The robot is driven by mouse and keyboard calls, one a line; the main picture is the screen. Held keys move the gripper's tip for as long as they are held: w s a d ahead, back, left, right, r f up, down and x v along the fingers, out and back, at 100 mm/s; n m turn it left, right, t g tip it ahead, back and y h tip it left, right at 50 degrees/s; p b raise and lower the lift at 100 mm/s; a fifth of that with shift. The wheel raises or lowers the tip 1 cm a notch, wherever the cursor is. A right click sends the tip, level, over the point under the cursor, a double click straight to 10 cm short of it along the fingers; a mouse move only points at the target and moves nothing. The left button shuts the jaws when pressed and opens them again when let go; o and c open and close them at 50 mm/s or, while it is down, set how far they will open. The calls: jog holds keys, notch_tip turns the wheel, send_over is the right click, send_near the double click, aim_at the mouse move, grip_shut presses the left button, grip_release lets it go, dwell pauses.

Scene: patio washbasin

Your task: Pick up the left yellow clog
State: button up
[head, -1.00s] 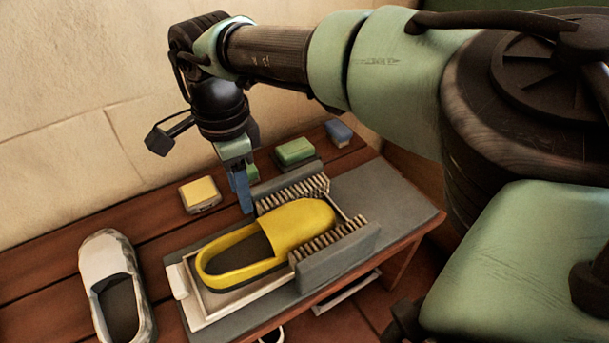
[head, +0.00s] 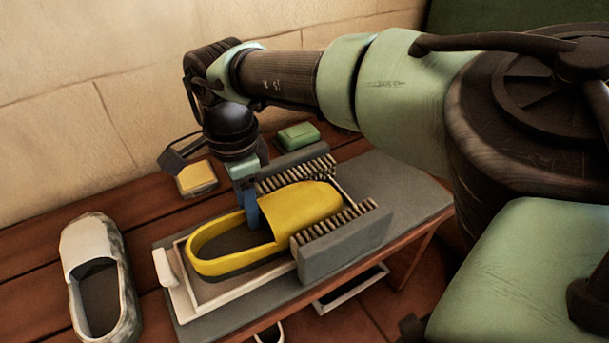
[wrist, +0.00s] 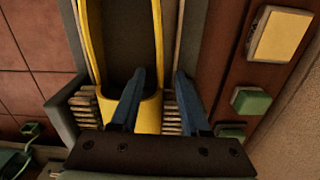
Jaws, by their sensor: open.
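A yellow clog (head: 305,207) with a dark inside lies on a pale tray (head: 209,305) between two brush blocks with bristles, its opening towards the lower left in the head view. My gripper (head: 251,222) points down at the far side of the clog's opening. In the wrist view my gripper (wrist: 159,76) is open, with two blue fingers. The left finger is over the clog's dark opening and the right one is outside its right side wall, so that wall of the clog (wrist: 157,45) lies between them. Contact cannot be told. No second yellow clog shows.
The near brush block (head: 345,247) and far brush block (head: 295,161) flank the clog closely. A white-grey clog (head: 98,275) stands at left on the wooden table. A yellow block (head: 196,178) and a green block (head: 298,135) lie behind, near the wall.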

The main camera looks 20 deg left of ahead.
grip_shut()
dwell(1.3)
